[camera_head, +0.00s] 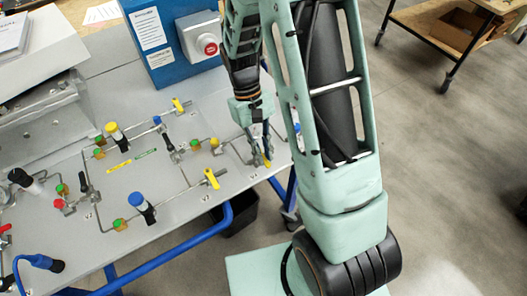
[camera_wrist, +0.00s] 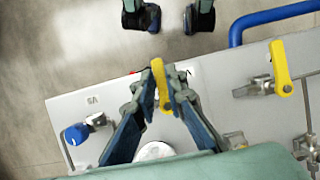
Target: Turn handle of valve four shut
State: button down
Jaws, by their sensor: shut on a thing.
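A yellow valve handle (camera_wrist: 159,82) stands between my gripper's fingertips (camera_wrist: 162,97) in the wrist view. The fingers are shut on it, one on each side. In the head view my gripper (camera_head: 262,148) reaches down to the same yellow handle (camera_head: 267,161) near the right edge of the panel. Its valve body is mostly hidden by the fingers. The number label beside it is partly covered and cannot be read clearly, so I cannot confirm that this is valve four.
Another yellow handle (camera_head: 211,179) sits to the left on the grey panel (camera_head: 165,180); it also shows in the wrist view (camera_wrist: 281,68). Thin pipes and coloured knobs surround it. A blue box with a red button (camera_head: 210,47) stands behind. A blue rail (camera_head: 170,250) runs along the front.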

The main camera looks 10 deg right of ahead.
jog(key=c, duration=2)
grip_release()
jog(key=shift+o, duration=0.2)
jog(key=v, duration=1.2)
jog(key=shift+r, duration=0.1)
